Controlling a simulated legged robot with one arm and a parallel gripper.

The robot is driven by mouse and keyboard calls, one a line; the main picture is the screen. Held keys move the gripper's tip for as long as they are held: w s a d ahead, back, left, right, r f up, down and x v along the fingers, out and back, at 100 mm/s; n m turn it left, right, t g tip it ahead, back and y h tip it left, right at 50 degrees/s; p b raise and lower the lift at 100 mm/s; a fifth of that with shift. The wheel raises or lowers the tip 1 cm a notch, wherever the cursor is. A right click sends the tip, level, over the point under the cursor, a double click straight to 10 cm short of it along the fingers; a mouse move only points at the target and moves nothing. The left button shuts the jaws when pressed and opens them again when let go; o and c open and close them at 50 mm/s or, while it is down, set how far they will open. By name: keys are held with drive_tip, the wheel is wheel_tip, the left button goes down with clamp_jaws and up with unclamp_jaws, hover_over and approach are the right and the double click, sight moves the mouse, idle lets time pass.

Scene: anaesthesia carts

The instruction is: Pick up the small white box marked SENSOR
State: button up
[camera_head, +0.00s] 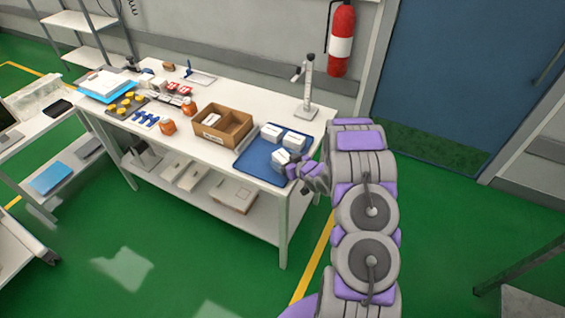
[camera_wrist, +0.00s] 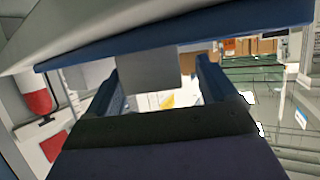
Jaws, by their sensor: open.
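Three small white boxes sit on the blue tray (camera_head: 250,163) at the right end of the table in the head view: one at the back left (camera_head: 271,132), one at the back right (camera_head: 294,139) and one at the front (camera_head: 281,157). I cannot read SENSOR on any of them. My gripper (camera_head: 293,170) is at the tray's right edge, beside the front box. In the wrist view my gripper (camera_wrist: 160,68) is open, with a pale box face (camera_wrist: 150,72) showing between its fingers. The tray's blue edge (camera_wrist: 250,30) crosses the top of that view. Contact with the box is unclear.
A cardboard box (camera_head: 237,138) with compartments stands left of the tray. Orange-capped bottles (camera_head: 168,126) and other supplies lie farther left on the table (camera_head: 210,153). A metal stand (camera_head: 308,90) rises behind the tray. Green floor lies open in front.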

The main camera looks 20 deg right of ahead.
drive_tip(key=shift+w+a+f, duration=0.2)
drive_tip(key=shift+w+f, duration=0.3)
drive_tip(key=shift+w, duration=0.15)
drive_tip(key=shift+w+f, duration=0.1)
drive_tip(key=shift+w, duration=0.25)
drive_tip(key=shift+d, duration=0.5)
drive_tip(key=shift+c, duration=1)
drive_tip(key=shift+a, duration=0.4)
drive_tip(key=c, duration=0.9)
drive_tip(key=shift+d, duration=0.35)
drive_tip(key=shift+r, duration=0.2)
